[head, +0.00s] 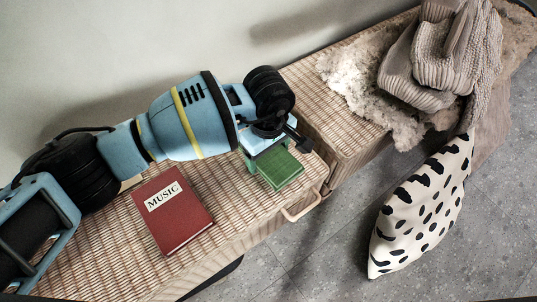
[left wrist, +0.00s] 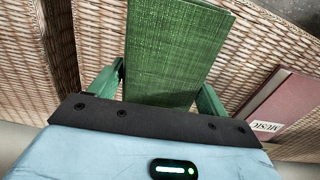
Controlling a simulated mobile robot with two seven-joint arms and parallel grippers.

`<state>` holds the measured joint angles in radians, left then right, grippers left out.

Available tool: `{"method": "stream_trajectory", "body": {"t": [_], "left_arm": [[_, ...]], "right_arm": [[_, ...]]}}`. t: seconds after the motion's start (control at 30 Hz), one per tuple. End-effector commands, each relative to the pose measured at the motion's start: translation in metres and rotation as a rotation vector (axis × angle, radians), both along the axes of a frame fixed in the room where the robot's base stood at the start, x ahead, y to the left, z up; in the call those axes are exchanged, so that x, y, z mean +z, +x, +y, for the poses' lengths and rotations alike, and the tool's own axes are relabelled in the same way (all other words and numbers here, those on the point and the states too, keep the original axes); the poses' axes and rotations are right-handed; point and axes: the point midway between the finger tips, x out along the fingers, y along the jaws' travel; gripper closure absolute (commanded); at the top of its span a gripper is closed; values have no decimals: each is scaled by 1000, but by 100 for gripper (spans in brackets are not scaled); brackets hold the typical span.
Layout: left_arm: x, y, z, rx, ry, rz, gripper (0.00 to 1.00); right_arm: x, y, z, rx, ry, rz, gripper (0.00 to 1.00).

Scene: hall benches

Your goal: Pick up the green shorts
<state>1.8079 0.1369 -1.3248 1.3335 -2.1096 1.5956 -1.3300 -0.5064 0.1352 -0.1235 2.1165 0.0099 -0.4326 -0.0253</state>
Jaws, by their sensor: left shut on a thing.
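The green shorts (head: 279,168) show as a small, flat, folded piece of green cloth at the front edge of the woven bench top, near the middle of the head view. In the left wrist view the green shorts (left wrist: 172,50) reach up from between the fingers as a woven-looking rectangle. My left gripper (head: 268,150) points down over them and is shut on them; the left gripper (left wrist: 160,92) also shows in the wrist view. Part of the cloth is hidden by the gripper. I cannot tell whether the cloth clears the bench. My right gripper is not in view.
A red book marked MUSIC (head: 172,210) lies on the near woven bench (head: 105,250). A second bench (head: 330,110) bears a fluffy throw (head: 350,80) and knitted cloth (head: 440,55). A spotted cushion (head: 422,215) leans at its front. Grey floor (head: 320,260) is clear between.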

Motion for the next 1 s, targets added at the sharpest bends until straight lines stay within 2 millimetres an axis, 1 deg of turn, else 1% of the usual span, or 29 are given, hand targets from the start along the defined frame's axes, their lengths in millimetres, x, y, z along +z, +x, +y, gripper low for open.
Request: {"method": "stream_trajectory", "body": {"t": [0.03,0.07,0.17,0.4,0.6,0.7,0.83,1.0], "left_arm": [[13,1,0,-1,0,-6,46],[19,1,0,-1,0,-6,46],[19,-17,8,-2,3,-2,46],[25,-72,29,-3,2,-1,46],[28,-113,44,-1,1,-1,46],[28,-129,49,-1,1,1,46],[29,-141,54,0,1,-1,46],[29,-149,57,0,1,1,46]], "right_arm": [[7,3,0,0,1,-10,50],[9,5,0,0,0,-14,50],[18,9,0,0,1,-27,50],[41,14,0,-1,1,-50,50],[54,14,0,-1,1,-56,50],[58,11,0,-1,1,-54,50],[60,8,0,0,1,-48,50],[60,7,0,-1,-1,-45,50]]}}
